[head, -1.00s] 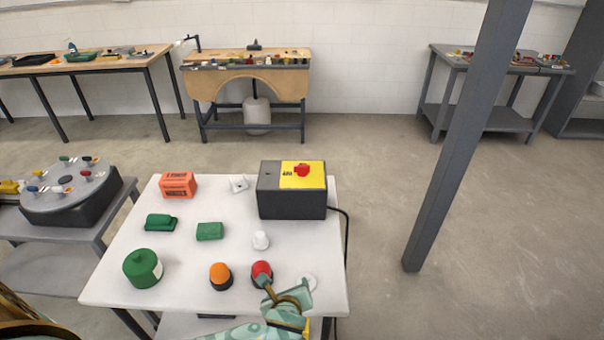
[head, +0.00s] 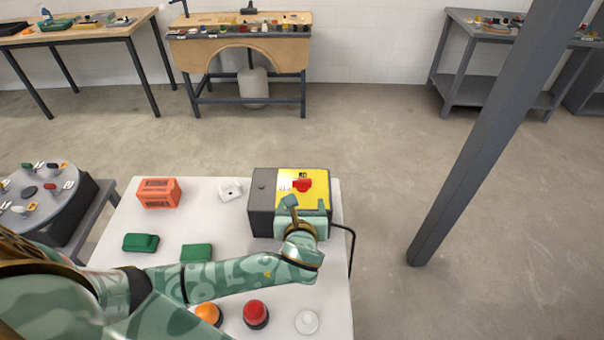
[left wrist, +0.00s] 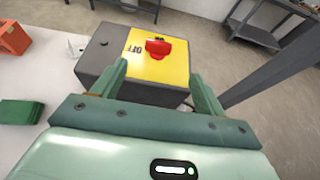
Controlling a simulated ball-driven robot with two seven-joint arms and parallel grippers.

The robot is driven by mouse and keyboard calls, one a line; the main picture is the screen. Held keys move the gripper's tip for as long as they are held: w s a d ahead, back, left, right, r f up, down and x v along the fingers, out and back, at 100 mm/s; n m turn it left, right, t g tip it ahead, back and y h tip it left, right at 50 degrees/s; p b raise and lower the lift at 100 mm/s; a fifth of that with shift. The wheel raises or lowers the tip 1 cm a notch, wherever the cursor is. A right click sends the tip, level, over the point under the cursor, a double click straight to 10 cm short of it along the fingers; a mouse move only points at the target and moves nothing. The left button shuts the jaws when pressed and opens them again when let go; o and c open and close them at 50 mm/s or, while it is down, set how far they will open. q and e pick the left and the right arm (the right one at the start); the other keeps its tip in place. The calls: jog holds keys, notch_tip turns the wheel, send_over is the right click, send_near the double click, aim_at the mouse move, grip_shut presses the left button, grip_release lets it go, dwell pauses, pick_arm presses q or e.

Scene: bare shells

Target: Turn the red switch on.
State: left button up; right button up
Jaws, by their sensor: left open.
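The red switch (head: 303,186) is a knob on a yellow plate (head: 318,179) on top of a dark grey box (head: 262,190) at the table's back right. In the left wrist view, the knob (left wrist: 158,47) sits beside a printed "OFF" label. My left gripper (head: 306,205) is open and empty at the near side of the box. In the left wrist view, its two fingers (left wrist: 158,78) stand apart with the knob ahead between them, not touching it. The gripper and wrist hide the box's front. My right gripper is not in view.
An orange box (head: 158,193), a small white part (head: 231,189) and green blocks (head: 141,242) lie left on the white table (head: 205,215). Orange and red domes (head: 256,313) and a white dome (head: 306,321) are nearer. A black cable hangs right of the box. A grey post (head: 490,150) stands right.

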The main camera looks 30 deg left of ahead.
aim_at(302, 181)
pick_arm(q)
jog(key=b+x, duration=0.3)
jog(key=x, duration=1)
jog(key=shift+w+f, duration=0.15)
jog(key=shift+f, duration=0.05)
jog(key=shift+w+a+f, duration=0.2)
jog(key=shift+w+a, duration=0.15)
jog(key=shift+w, duration=0.2)
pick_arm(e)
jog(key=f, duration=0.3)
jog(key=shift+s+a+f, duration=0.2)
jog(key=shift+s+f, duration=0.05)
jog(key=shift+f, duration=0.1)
pick_arm(q)
jog(key=c, duration=0.8)
jog(key=shift+c, duration=0.9)
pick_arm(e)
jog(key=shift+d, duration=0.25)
